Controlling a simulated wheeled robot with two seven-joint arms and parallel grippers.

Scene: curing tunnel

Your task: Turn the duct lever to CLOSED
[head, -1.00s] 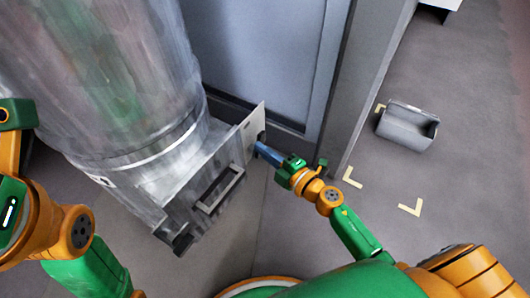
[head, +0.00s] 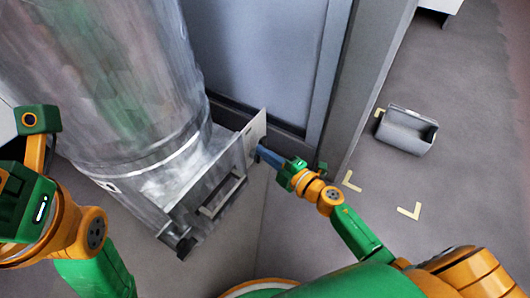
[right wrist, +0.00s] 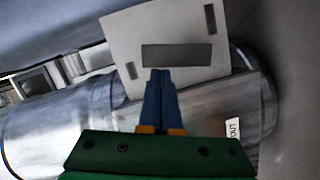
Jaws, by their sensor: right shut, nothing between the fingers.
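The duct (head: 130,80) is a large worn metal cylinder ending in a box. A pale plate (head: 256,133) stands on the box's right side. In the right wrist view the plate (right wrist: 113,37) carries a wide dark bar (right wrist: 177,55) and two small dark marks. I cannot tell whether the bar is the lever, and no lettering is readable on the plate. My right gripper (head: 262,152) is shut and empty, its blue fingers pointing at the plate. In the right wrist view the fingertips (right wrist: 160,72) overlap the bar's lower edge; contact is unclear. My left gripper's fingers are not visible.
A dark frame handle (head: 222,194) is on the box front. A grey door and post (head: 365,85) stand behind the plate.

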